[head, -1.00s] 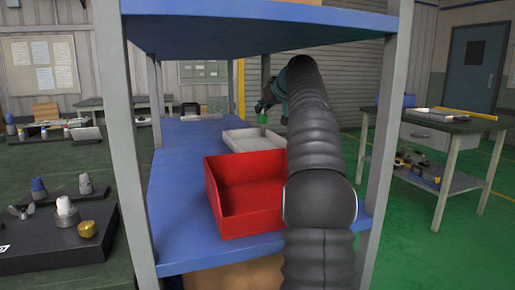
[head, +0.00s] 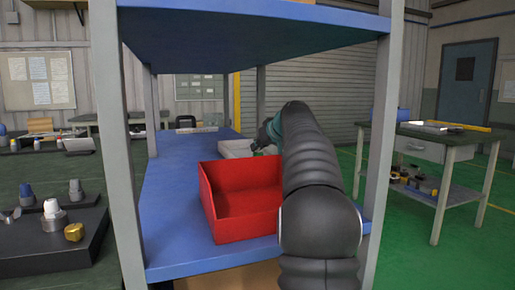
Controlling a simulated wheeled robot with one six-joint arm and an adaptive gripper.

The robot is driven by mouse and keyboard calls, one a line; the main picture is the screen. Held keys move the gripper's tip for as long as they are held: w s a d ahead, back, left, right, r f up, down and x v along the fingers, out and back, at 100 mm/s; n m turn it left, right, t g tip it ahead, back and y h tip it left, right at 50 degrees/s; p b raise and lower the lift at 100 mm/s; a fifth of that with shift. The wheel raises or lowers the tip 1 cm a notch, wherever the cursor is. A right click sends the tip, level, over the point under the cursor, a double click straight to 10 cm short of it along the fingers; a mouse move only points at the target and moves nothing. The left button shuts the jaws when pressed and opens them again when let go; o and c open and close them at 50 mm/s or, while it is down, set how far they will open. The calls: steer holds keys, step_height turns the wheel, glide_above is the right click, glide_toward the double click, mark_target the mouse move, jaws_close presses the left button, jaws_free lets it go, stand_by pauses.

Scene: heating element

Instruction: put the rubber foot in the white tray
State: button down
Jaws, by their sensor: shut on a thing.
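The white tray (head: 234,149) sits on the blue shelf, behind the red bin. Its left part shows, and the red bin and my arm cover the rest. My gripper (head: 260,147) is small and dark teal at the far end of my arm, low at the tray's right part. It is shut on the rubber foot, which is mostly hidden by the gripper and arm. I cannot tell whether the foot touches the tray floor.
A red open bin (head: 240,200) stands on the blue shelf (head: 175,190) in front of the tray. An upper shelf (head: 240,40) and grey posts frame the space. A dark bench with parts is at left, and a tool table (head: 440,140) at right.

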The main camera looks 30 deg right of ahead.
steer(key=shift+f, duration=0.15)
steer(key=c, duration=1.3)
jaws_free()
steer(key=shift+r, duration=0.3)
steer(key=v, duration=1.2)
steer(key=shift+f, duration=0.1)
